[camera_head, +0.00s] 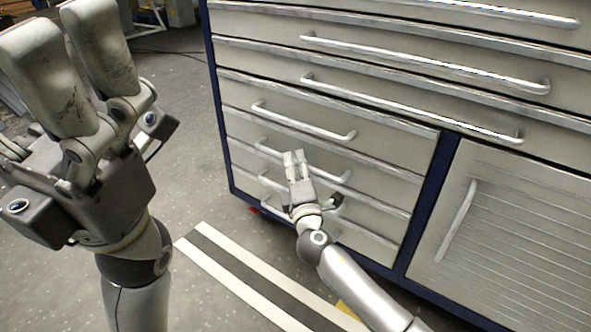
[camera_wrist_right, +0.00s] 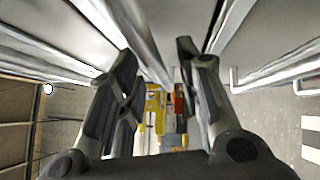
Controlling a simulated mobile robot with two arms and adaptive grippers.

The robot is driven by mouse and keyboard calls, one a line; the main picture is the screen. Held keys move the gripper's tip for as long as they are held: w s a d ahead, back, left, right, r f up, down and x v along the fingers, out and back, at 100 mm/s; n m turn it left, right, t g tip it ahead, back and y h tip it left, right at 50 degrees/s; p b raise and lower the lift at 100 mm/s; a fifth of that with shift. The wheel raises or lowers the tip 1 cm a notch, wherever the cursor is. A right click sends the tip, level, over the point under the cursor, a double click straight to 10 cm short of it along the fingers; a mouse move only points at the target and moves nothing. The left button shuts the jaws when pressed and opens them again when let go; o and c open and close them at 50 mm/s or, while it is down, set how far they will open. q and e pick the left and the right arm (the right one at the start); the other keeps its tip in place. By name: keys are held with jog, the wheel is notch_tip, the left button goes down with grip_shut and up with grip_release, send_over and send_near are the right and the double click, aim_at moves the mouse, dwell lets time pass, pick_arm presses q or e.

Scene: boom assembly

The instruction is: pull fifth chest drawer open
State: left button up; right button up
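The grey metal drawer chest (camera_head: 218,120) with a blue frame fills the right of the head view. My right gripper (camera_head: 293,156) is at the handle of the fifth drawer (camera_head: 335,177), on the chest's lower left side. In the right wrist view, a handle bar (camera_wrist_right: 146,48) runs between the two spread fingers of my right gripper (camera_wrist_right: 156,55). I cannot tell whether they touch it. The fifth drawer looks flush with the front, and my gripper covers part of its handle. My left gripper (camera_head: 62,32) is raised at the upper left, empty, with its fingers apart.
A door (camera_head: 510,220) with a vertical handle is at the chest's lower right. Other drawer handles stick out above and below my right gripper. Black and white floor stripes (camera_head: 240,265) lie in front of the chest.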

jog(key=shift+w, duration=0.1)
grip_shut()
dwell(0.4)
